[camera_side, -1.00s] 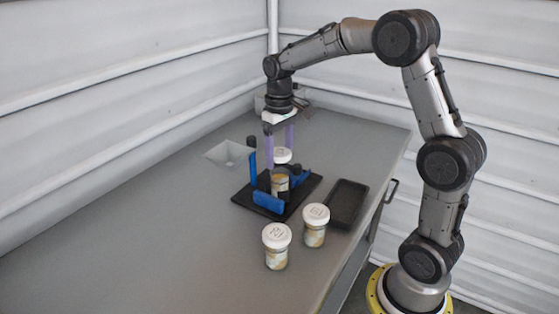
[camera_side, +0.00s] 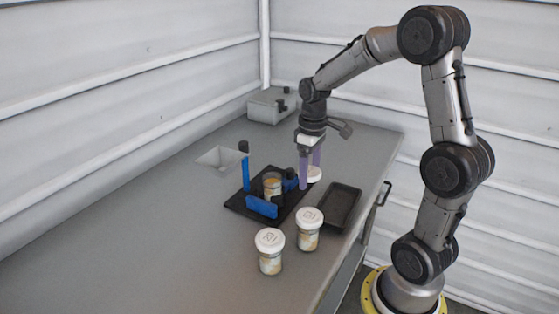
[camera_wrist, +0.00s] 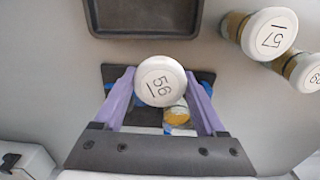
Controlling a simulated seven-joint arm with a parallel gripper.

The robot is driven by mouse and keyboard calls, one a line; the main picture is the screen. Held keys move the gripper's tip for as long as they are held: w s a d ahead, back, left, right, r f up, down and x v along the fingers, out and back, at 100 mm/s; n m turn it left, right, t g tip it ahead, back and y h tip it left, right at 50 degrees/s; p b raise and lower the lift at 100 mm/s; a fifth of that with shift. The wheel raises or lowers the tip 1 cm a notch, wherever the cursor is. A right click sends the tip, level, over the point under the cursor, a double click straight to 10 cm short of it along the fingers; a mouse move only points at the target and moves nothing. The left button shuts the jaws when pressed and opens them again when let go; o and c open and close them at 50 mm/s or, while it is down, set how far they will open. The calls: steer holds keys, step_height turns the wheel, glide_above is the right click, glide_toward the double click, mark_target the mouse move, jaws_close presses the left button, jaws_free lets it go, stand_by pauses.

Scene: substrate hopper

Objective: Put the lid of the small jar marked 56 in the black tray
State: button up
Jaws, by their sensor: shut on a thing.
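My gripper (camera_wrist: 160,92) is shut on the white lid marked 56 (camera_wrist: 160,81), with a purple finger on either side. In the side view the lid (camera_side: 314,174) hangs in the air between the fingers, to the right of the blue-and-black holder. The small jar (camera_side: 272,187) stands open in the holder, its brownish contents showing; the wrist view shows part of it (camera_wrist: 177,113) below the lid. The black tray (camera_side: 340,205) is empty, to the right of the holder; in the wrist view its rim (camera_wrist: 140,35) lies ahead of the lid.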

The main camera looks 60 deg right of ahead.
steer(key=m, duration=0.2)
glide_above(338, 209)
steer(key=shift+w+f, duration=0.1)
steer(key=shift+f, duration=4.2)
steer(key=shift+f, duration=0.15)
steer(key=o, duration=1)
step_height(338, 209, up, 8)
